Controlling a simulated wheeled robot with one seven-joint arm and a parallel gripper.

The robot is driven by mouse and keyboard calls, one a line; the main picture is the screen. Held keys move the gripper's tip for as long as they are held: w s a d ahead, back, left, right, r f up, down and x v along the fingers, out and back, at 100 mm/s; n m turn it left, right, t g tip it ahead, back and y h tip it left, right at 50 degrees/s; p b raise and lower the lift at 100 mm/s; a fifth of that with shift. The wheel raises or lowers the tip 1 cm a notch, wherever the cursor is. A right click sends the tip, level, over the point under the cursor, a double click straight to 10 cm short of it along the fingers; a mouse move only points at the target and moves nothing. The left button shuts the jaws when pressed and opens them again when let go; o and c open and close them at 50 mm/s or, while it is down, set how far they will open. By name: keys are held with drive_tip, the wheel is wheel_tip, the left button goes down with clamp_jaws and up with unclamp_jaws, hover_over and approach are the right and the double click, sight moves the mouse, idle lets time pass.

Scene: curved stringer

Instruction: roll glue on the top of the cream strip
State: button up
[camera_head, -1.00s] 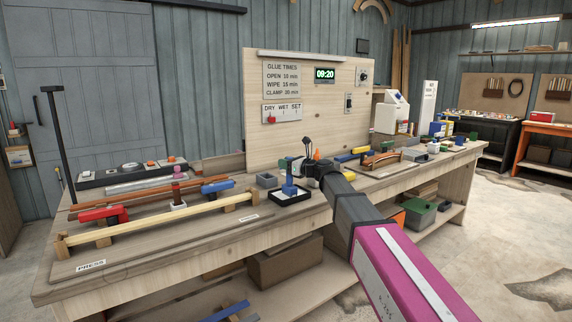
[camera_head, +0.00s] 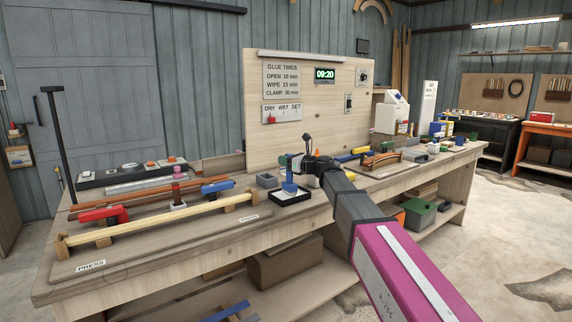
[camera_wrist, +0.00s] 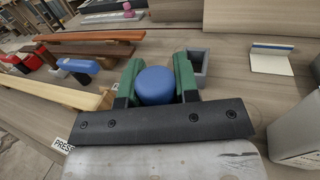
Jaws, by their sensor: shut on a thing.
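The cream strip (camera_head: 160,218) is a long pale bar resting on wooden blocks along the bench front; its near end also shows at left in the wrist view (camera_wrist: 62,93). My gripper (camera_head: 296,163) is right of the strip, at the black-rimmed tray (camera_head: 276,196). In the wrist view its green fingers (camera_wrist: 156,78) are shut on the round blue handle (camera_wrist: 155,86) of the glue roller. The roller's blue lower part (camera_head: 289,187) shows at the tray in the head view. Whether it touches the tray floor I cannot tell.
A red clamp (camera_head: 104,213) and a blue clamp (camera_head: 217,186) stand by the strip, with a reddish-brown bar (camera_head: 150,192) behind. A grey cup (camera_head: 267,180) is behind the tray. The upright panel (camera_head: 310,110) stands at the bench back.

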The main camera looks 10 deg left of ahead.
drive_tip(key=shift+r, duration=2.75)
